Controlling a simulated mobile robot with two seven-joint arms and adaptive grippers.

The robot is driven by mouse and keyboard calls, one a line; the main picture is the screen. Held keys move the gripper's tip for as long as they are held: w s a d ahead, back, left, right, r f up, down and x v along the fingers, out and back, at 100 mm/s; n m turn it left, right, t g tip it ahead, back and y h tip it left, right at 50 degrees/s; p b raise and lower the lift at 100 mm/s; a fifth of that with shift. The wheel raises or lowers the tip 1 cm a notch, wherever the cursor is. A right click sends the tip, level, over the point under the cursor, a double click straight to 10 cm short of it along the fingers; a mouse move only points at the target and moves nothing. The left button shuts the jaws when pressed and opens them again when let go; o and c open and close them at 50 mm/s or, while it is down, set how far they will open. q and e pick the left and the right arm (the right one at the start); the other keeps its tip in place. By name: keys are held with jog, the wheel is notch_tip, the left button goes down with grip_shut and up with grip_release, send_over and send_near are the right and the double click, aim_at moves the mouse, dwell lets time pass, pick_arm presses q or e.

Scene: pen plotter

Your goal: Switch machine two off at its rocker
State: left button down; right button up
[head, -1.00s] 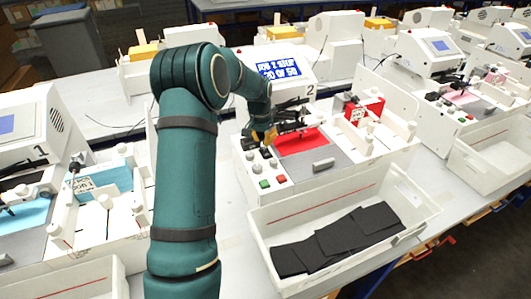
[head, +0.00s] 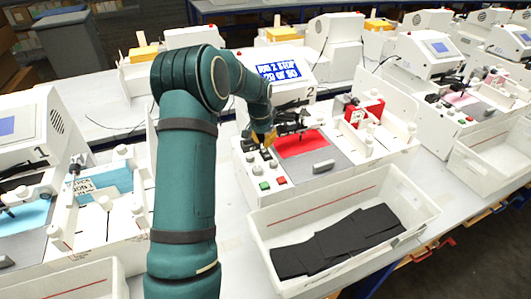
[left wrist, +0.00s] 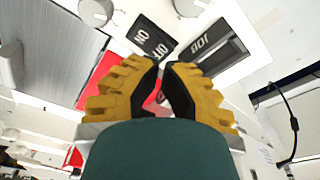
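Machine two (head: 312,91), marked with a 2, stands in the middle with its blue screen (head: 279,71) lit with white text. Its front panel has dark rockers, a green button (head: 264,185) and a red button (head: 281,180). My left gripper (head: 264,141) is just above the rockers at the panel's back left; its fingers look shut and empty. My right gripper is not in view.
A white bin (head: 424,209) holding dark sheets (head: 335,238) stands before machine two. A red sheet (head: 302,144) lies on its bed. Machine one (head: 25,128) stands left, other machines right and behind. Cables and pen parts crowd the space near the gripper.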

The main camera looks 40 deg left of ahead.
aim_at(264, 150)
pick_arm(q)
jog(key=shift+f+b, duration=0.7)
jog(key=shift+f, duration=0.35)
dwell(0.9)
jog(key=shift+r+p, duration=0.6)
jog(key=shift+r, duration=0.15)
jog(key=shift+r+p, duration=1.75)
jog(key=shift+r, duration=1.05)
